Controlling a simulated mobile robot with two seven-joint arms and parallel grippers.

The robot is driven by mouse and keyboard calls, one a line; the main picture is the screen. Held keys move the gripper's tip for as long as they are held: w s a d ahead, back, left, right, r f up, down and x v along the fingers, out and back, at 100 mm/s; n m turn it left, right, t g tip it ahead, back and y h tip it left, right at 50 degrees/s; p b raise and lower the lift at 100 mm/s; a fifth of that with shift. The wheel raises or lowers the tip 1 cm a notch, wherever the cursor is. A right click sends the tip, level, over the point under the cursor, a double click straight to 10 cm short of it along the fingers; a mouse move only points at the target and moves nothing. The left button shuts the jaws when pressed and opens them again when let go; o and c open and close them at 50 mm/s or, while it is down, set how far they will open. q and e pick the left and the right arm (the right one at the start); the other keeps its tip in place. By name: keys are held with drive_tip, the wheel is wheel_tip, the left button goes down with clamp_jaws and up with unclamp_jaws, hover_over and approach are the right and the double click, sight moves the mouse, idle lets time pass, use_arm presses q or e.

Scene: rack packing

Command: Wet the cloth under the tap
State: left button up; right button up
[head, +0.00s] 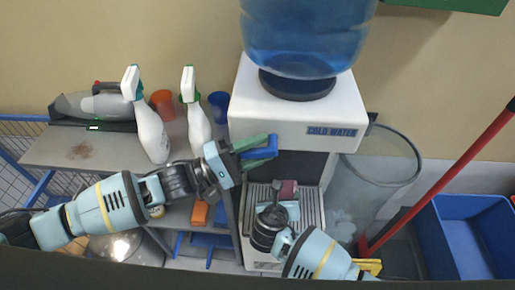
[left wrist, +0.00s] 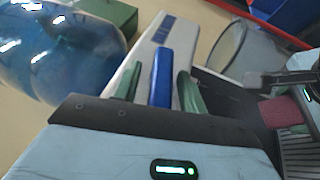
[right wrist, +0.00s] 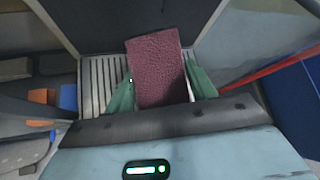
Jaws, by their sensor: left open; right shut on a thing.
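The dark red cloth (head: 289,188) is in my right gripper (head: 284,192), which is shut on it over the dispenser's slatted drip tray (head: 310,208). In the right wrist view the cloth (right wrist: 158,72) stands up between the green fingers (right wrist: 160,90). The water dispenser (head: 290,115) carries a COLD WATER label. My left gripper (head: 258,147) is open in front of its face. A blue bar (left wrist: 160,78), which looks like the tap lever, lies between the left fingers (left wrist: 158,90). The tap's spout is hidden, and I see no running water.
A shelf (head: 95,150) at the left holds two spray bottles (head: 150,130), a handheld vacuum (head: 90,106) and cups. A clear bin (head: 365,190), a red pole (head: 440,175) and a blue tub (head: 465,230) stand to the right.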

use_arm(q)
clamp_jaws()
idle(0.3)
drive_tip(key=shift+a+r+m+g+y, duration=0.1)
drive_tip(key=shift+r+m+g+y, duration=0.2)
drive_tip(key=shift+m+g+y, duration=0.1)
drive_tip(key=shift+r+g+y, duration=0.1)
drive_tip(key=shift+g+y, duration=0.2)
drive_tip(key=shift+y, duration=0.4)
unclamp_jaws()
